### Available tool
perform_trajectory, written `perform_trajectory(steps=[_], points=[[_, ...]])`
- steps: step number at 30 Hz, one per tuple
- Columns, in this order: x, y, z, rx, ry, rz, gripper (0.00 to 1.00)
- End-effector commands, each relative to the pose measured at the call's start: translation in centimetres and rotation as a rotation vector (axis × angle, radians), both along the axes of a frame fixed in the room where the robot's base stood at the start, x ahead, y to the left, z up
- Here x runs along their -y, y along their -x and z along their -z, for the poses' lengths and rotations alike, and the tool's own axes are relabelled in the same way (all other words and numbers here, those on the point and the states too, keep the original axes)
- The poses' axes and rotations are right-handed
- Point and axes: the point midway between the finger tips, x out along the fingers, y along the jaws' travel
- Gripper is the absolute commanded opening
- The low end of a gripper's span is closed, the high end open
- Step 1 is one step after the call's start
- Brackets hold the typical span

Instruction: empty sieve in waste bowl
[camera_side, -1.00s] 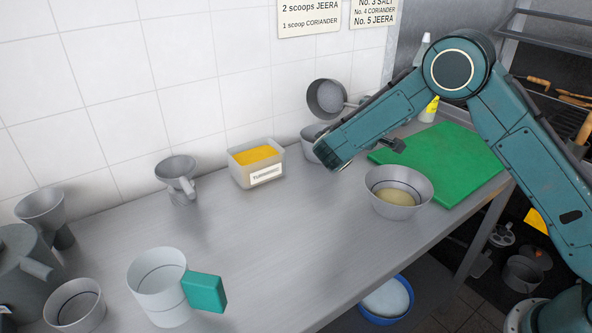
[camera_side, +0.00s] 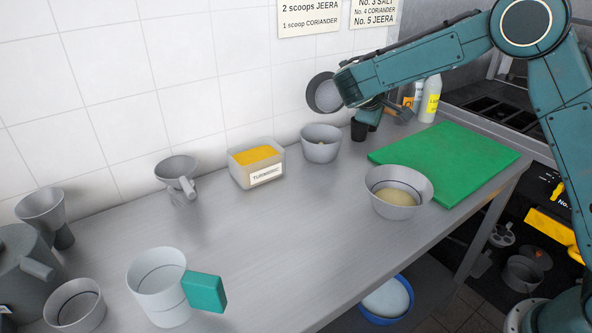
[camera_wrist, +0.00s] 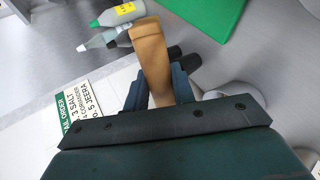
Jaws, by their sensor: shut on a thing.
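My gripper (camera_wrist: 160,88) is shut on a tan wooden handle (camera_wrist: 151,55) in the wrist view. In the side view the handle's end (camera_side: 401,113) shows beside my gripper (camera_side: 384,108), partly hidden by my arm. The handle appears to belong to the round grey sieve (camera_side: 325,93), which is tilted with its opening toward the side camera, near the wall. Its contents cannot be made out. Below it a grey bowl (camera_side: 320,150) stands on the counter, with small bits inside. Another grey bowl (camera_side: 396,211) holds pale powder. I cannot tell which bowl is the waste bowl.
A turmeric tub (camera_side: 242,177) stands by the wall. A green board (camera_side: 460,155) and bottles (camera_side: 430,98) are at the right. A white jug with a teal handle (camera_side: 158,290) is at the front left. A blue bowl (camera_side: 388,318) is below the counter. The middle counter is clear.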

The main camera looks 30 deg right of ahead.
Motion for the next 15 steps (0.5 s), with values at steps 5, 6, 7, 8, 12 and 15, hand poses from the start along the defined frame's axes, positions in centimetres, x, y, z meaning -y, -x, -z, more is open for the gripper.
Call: perform_trajectory(steps=[5, 6, 7, 8, 12, 15], points=[[0.1, 0.0, -0.2, -0.004, -0.019, 0.002, 0.00], [0.1, 0.0, -0.3, -0.007, -0.033, 0.004, 0.00], [0.1, 0.0, -0.4, -0.012, -0.046, 0.005, 0.00], [0.1, 0.0, -0.5, -0.018, -0.061, 0.005, 0.00], [0.2, 0.0, -0.9, -0.052, -0.146, 0.005, 0.00], [0.1, 0.0, -1.2, -0.078, -0.209, 0.002, 0.00]])
